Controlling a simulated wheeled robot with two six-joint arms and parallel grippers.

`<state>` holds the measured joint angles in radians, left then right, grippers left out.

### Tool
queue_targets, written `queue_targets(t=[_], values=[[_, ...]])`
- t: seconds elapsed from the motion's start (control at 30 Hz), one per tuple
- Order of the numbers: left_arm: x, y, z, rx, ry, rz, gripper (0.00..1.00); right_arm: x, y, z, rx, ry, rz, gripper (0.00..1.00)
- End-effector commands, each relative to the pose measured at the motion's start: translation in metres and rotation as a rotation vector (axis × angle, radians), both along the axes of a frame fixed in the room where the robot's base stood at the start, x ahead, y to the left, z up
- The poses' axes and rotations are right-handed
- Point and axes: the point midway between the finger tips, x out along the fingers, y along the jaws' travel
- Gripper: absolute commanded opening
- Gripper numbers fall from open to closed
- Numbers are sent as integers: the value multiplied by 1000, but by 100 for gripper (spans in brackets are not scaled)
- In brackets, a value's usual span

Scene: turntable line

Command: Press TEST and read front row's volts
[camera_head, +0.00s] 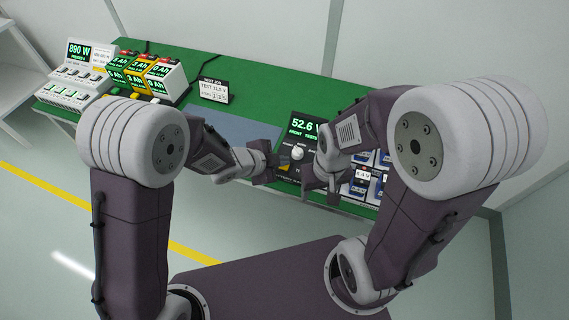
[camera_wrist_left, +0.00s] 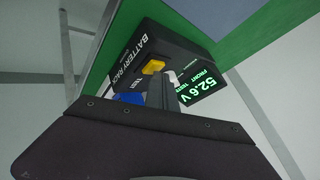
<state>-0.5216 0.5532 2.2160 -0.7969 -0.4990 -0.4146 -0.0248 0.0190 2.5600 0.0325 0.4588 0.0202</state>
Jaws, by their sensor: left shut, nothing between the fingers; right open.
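The dark battery rack tester (camera_wrist_left: 138,45) has a green-lit display (camera_head: 305,126) reading 52.6 V with FRONT beneath it; the display also shows in the left wrist view (camera_wrist_left: 206,84). A white knob (camera_head: 297,153) sits below the display. A yellow button (camera_wrist_left: 153,66) stands on the tester's face near the TEST lettering. My left gripper (camera_head: 271,169) is shut and empty, its fingertips close to the yellow button in the left wrist view (camera_wrist_left: 164,92); I cannot tell if they touch. My right gripper (camera_head: 322,186) is open in front of the tester's right side, partly hiding it.
Blue and white packs (camera_head: 382,158) stand in the rack right of the tester, partly hidden by my right arm. At left are battery packs (camera_head: 140,72) and a white unit (camera_head: 70,90) showing 890 W.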

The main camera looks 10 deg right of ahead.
Motion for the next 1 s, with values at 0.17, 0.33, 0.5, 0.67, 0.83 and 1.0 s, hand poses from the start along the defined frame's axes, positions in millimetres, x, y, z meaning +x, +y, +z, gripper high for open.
queue_targets(t=[0.17,0.33,0.5,0.67,0.83,1.0], values=[[0,0,5,1,1,0,0,0,0,6,0,0,0,56],[0,0,16,1,1,0,0,0,0,16,0,0,0,56],[0,0,16,1,1,0,0,0,0,17,0,0,0,56],[0,0,16,1,1,0,0,0,0,16,0,0,0,56],[0,0,27,0,0,0,0,0,0,26,0,0,0,56],[0,0,45,1,0,1,0,0,0,44,0,0,0,56]])
